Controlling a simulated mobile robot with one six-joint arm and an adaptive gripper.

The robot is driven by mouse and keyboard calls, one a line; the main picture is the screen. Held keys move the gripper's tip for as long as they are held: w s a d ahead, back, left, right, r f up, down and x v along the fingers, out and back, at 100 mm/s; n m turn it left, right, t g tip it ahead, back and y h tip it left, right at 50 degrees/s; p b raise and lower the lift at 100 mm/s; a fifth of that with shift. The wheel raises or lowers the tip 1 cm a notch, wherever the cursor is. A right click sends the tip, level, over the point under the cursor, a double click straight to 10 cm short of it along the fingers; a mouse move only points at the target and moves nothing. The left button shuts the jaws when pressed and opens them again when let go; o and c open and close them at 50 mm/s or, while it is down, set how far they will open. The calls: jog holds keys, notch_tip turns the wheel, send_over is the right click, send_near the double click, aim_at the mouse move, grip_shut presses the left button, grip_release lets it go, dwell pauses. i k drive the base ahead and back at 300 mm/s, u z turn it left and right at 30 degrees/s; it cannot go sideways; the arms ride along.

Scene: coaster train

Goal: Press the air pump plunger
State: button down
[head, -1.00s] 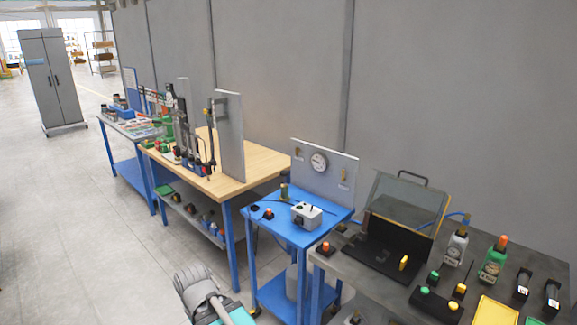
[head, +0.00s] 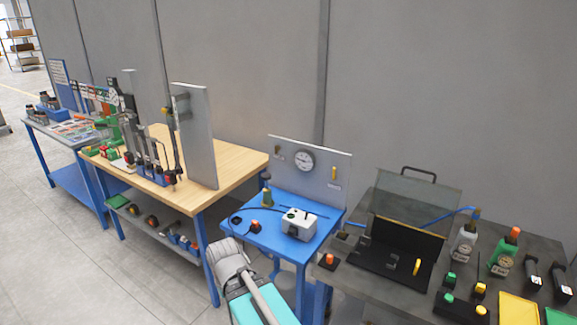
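No part is clearly marked as the air pump plunger. On the blue cart (head: 300,252) stand a small olive cylinder with a dark knob on top (head: 267,195) and a white box with dark knobs (head: 299,225). On the grey table at the right, a grey bottle-like unit (head: 464,243) and a green one with an orange top (head: 504,254) each carry a gauge. I cannot tell which of these is the pump. My grey and teal arm shows at the bottom, in front of the cart. My gripper's fingers are not visible.
A panel with a round gauge (head: 304,160) stands at the cart's back. A black case with a raised lid (head: 398,240) sits on the grey table (head: 345,272). A wooden-topped bench (head: 232,165) stands left of the cart. The floor at the lower left is clear.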

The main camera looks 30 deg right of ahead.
aim_at(265, 176)
jog(key=z, duration=0.25)
jog(key=i, duration=0.5)
jog(key=z, duration=0.75)
jog(key=i, duration=0.55)
jog(key=z, duration=0.4)
jog(key=k, duration=0.9)
jog(key=z, duration=0.15)
jog(key=i, duration=0.45)
